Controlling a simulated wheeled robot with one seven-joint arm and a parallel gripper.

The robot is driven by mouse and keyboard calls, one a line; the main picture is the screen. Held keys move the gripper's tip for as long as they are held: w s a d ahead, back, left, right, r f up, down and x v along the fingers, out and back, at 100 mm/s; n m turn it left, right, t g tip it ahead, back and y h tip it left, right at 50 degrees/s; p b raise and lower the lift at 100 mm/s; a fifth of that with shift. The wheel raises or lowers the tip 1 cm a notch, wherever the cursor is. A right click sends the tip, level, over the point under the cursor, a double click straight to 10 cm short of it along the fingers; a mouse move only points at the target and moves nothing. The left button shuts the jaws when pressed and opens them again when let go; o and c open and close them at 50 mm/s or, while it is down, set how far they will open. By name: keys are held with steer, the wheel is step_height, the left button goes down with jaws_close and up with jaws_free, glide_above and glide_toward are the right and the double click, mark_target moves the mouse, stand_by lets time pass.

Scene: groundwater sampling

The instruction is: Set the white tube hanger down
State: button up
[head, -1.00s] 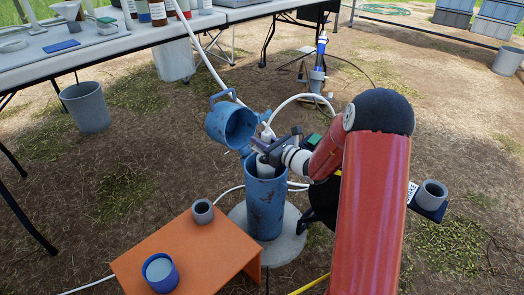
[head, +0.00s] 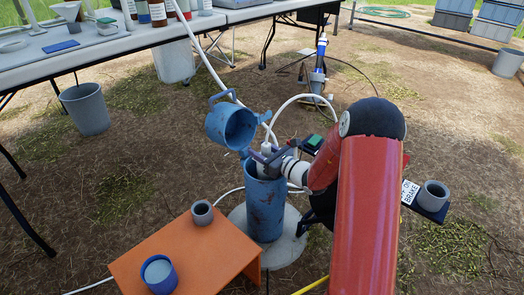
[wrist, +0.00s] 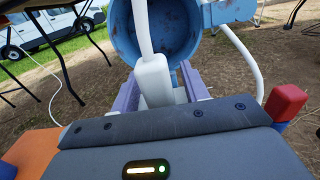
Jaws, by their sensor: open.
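The white tube hanger (wrist: 153,80) is a pale block with a white tube rising from its top. In the head view the hanger (head: 265,148) stands upright at the mouth of the blue well casing (head: 265,207). My gripper (wrist: 160,92) is open, with one purple finger on each side of the hanger; contact with it cannot be told. In the head view my gripper (head: 268,160) is low at the casing's mouth, reaching in from the right. The hanger's lower end and its seat are hidden by the casing and my gripper.
The casing's blue lid (head: 231,126) stands open behind the mouth. An orange stand (head: 187,252) at the front left bears a grey cup (head: 202,212) and a blue-rimmed cup (head: 159,273). A white table (head: 120,38) runs along the back left. White tubing loops behind the casing.

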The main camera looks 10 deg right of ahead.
steer(key=shift+s+d+r, duration=0.1)
steer(key=v, duration=1.1)
steer(key=s+a+r+n+g, duration=0.5)
steer(key=s+a+n+g, duration=0.15)
steer(key=s+n, duration=0.25)
steer(key=s+a+r+n+g, duration=0.4)
steer(key=s+a+n+g, duration=0.2)
steer(key=s+a+n, duration=0.25)
steer(key=s+d+r+n+t+h, duration=0.3)
steer(key=s+d+r+n+h, duration=0.3)
steer(key=s+d+n+h, duration=0.3)
steer(key=shift+s+d+n+h+p, duration=0.35)
steer(key=shift+s+n+h, duration=0.45)
steer(key=shift+s+n, duration=0.4)
steer(key=shift+r+t, duration=0.15)
steer(key=shift+t, duration=0.1)
